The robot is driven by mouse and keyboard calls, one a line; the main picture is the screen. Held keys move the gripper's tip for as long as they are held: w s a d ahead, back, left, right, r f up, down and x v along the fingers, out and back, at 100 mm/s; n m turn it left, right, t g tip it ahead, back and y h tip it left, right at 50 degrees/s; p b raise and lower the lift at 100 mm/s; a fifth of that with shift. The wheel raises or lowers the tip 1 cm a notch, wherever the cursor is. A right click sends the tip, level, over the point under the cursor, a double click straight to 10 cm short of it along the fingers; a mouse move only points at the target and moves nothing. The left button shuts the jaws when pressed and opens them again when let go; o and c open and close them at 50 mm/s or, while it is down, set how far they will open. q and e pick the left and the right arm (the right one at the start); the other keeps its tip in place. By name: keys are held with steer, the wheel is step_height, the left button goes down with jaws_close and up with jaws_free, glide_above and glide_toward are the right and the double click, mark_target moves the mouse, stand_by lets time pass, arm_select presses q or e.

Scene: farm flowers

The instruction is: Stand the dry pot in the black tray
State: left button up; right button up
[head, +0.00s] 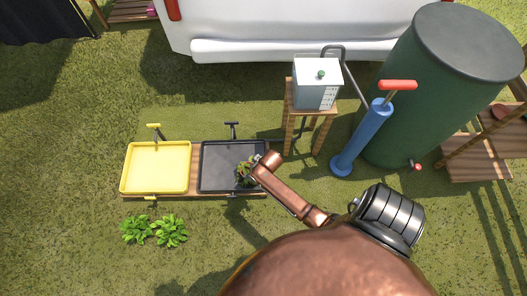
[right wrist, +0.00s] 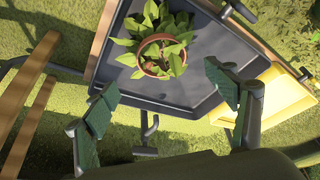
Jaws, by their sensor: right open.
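The pot, a small terracotta one with a leafy green plant (right wrist: 157,68), is in the black tray (right wrist: 205,50) near one edge in the right wrist view. It looks upright. In the head view its leaves (head: 245,173) show at the right side of the black tray (head: 222,160), partly covered by my right arm. My right gripper (head: 258,165) is over that side of the tray. In the right wrist view its two green-padded fingers (right wrist: 163,83) are spread wide, with a gap between them and the pot. My left gripper is not in view.
A yellow tray (head: 157,167) stands left of the black one on a wooden bench. Two leafy plants (head: 153,231) are on the grass in front.

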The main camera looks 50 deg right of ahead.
steer(key=s+a+r+g, duration=0.1)
steer(key=s+a+r, duration=0.2)
steer(key=s, duration=0.9)
steer(key=s+a+r+n+g+y, duration=0.1)
steer(key=s+r, duration=0.4)
steer(key=s, duration=0.8)
steer(key=s+a+r+g, duration=0.2)
steer(key=s+a+r, duration=0.2)
steer(key=s, duration=0.9)
steer(key=shift+a+r+n, duration=0.3)
steer(key=shift+a+r, duration=0.05)
steer(key=shift+a, duration=0.6)
steer(key=shift+c, duration=0.7)
